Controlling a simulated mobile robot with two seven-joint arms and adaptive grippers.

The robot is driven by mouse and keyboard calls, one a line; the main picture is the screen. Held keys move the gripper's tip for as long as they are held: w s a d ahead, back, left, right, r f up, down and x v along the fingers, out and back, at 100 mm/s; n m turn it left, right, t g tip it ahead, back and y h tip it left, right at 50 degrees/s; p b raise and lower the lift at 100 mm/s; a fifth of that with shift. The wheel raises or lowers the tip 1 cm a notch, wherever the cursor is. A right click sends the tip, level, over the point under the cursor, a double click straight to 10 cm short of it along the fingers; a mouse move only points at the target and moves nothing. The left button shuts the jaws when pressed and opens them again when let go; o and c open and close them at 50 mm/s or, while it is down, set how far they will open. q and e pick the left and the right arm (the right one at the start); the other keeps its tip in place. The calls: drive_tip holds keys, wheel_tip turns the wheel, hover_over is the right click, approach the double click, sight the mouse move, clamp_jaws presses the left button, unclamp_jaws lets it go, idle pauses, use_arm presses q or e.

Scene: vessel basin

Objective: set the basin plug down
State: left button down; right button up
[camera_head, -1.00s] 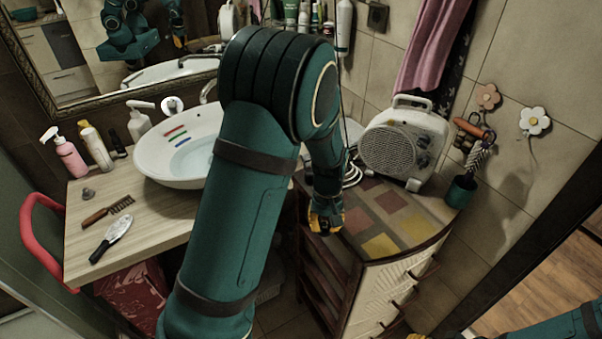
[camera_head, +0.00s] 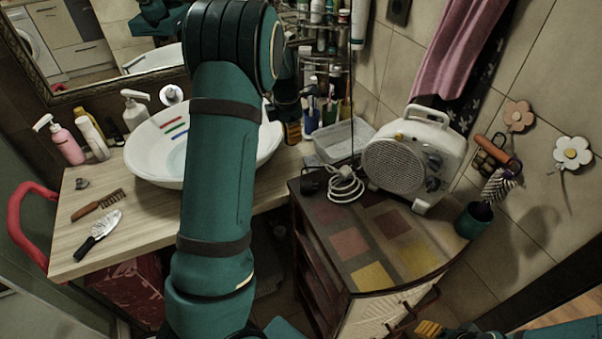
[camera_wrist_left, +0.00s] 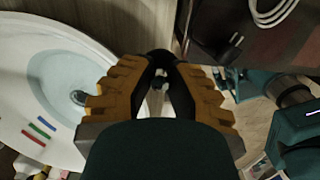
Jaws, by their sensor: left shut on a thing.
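My left gripper (camera_head: 293,132) is at the back of the counter, just right of the white basin (camera_head: 150,172). In the left wrist view its orange fingers (camera_wrist_left: 160,75) are closed around a small dark thing (camera_wrist_left: 160,57), seemingly the basin plug, mostly hidden by the fingers. The basin (camera_wrist_left: 85,45) is to the left of the fingers there, with its drain (camera_wrist_left: 78,98) showing and coloured stripes on its wall. My right gripper (camera_head: 430,328) shows only as an orange bit at the bottom edge of the head view.
The wooden counter (camera_head: 135,225) carries a comb (camera_head: 98,205), a brush (camera_head: 98,228), a small grey piece (camera_head: 82,183) and bottles at the left. Right of my gripper stand a clear tray (camera_head: 343,140), cups with toothbrushes, a cable and a heater (camera_head: 405,155) on the cabinet.

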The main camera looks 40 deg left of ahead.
use_arm(q)
drive_tip(key=shift+w+a+n, duration=0.25)
drive_tip(key=shift+a+n, duration=0.05)
drive_tip(key=shift+a, duration=0.05)
drive_tip(key=shift+f, duration=0.35)
drive_tip(key=b, duration=0.2)
approach(292, 176)
drive_tip(key=shift+s+d+f, duration=0.8)
drive_tip(key=shift+d+f, duration=0.15)
drive_tip(key=shift+f, duration=2.45)
use_arm(e)
drive_tip(key=shift+w+f, duration=0.25)
drive_tip(key=shift+f, duration=0.9)
drive_tip(key=shift+f, duration=0.1)
use_arm(q)
drive_tip(key=c, duration=1)
unclamp_jaws()
drive_tip(key=shift+f, duration=0.15)
